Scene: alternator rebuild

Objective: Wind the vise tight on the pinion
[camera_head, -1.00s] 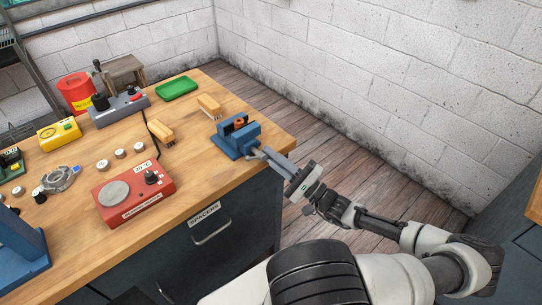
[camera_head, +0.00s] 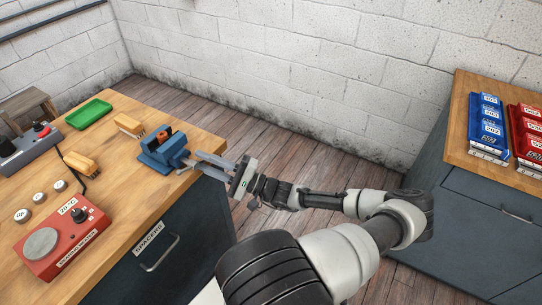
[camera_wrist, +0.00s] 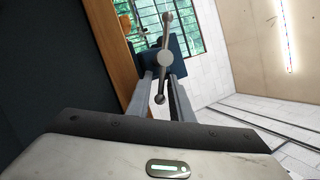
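The blue vise (camera_head: 166,156) stands at the right corner of the wooden bench. A small orange-brown pinion (camera_head: 164,136) sits between its jaws; I cannot tell how firmly it is gripped. My gripper (camera_head: 192,163) reaches in from the right, level with the vise's screw end. In the wrist view the vise's blue body (camera_wrist: 180,47) is ahead, with its grey handle bar (camera_wrist: 164,40) standing nearly upright. The fingers (camera_wrist: 160,82) are apart, on either side of the bar's lower part, with gaps showing. In the head view the handle is mostly hidden by the fingers.
A red bearing heater (camera_head: 62,240), wooden-backed brushes (camera_head: 82,164), and a green tray (camera_head: 88,113) are on the bench (camera_head: 115,215). A spacers drawer (camera_head: 150,245) is below. Blue bins (camera_head: 488,125) and red bins (camera_head: 528,135) stand on a counter at right. Floor between is clear.

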